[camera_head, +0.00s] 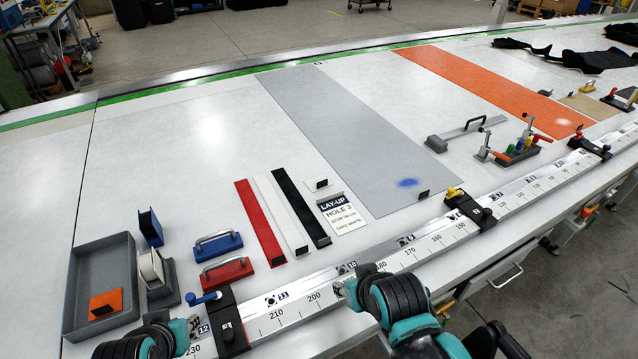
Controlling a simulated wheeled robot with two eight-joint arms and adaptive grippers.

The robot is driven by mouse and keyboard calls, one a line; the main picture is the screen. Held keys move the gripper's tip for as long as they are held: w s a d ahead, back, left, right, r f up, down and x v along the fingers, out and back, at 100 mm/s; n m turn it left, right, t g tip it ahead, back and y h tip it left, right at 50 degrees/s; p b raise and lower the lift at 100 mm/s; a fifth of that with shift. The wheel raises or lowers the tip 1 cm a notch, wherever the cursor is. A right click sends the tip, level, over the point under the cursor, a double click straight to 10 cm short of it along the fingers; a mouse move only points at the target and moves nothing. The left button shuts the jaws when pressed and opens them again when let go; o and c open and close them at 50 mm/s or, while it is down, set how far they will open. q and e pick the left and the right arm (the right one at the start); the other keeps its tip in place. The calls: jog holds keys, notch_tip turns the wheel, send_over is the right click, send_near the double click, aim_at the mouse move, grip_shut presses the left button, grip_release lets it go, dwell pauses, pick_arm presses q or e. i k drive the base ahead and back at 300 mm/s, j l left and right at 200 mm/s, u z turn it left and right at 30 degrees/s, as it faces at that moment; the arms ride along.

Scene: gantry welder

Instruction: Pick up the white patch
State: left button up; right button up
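A small white patch (318,184) with a black tab lies flat on the white table, just above the LAY-UP HOLE 3 card (343,213). A long white strip (284,215) with a dark end lies to its left, between a red strip (260,223) and a black strip (301,207). Parts of my two arms show at the bottom edge, the left one at the lower left and the right one near the bottom middle. I make out no fingertips on either. Neither arm touches the small white patch or the strips.
A ruled metal rail (330,298) with black clamps runs along the near table edge. A grey tray (72,292) holding an orange patch (105,304), a tape dispenser (153,273) and blue and red handled blocks stand left. A grey sheet (345,130) lies right; the upper left tabletop is clear.

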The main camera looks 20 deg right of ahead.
aim_at(318, 180)
jog(key=k+l, duration=0.2)
jog(key=l, duration=0.15)
jog(key=k+l+z, duration=0.1)
jog(key=l, duration=0.2)
jog(key=k+l+z, duration=0.1)
jog(key=k+l, duration=0.15)
jog(key=i+l+z, duration=0.1)
jog(key=l, duration=0.3)
jog(key=i+l, duration=0.25)
jog(key=l, duration=0.15)
jog(key=i+l+z, duration=0.15)
jog(key=l, duration=0.2)
jog(key=i+l+z, duration=0.15)
jog(key=i, duration=0.6)
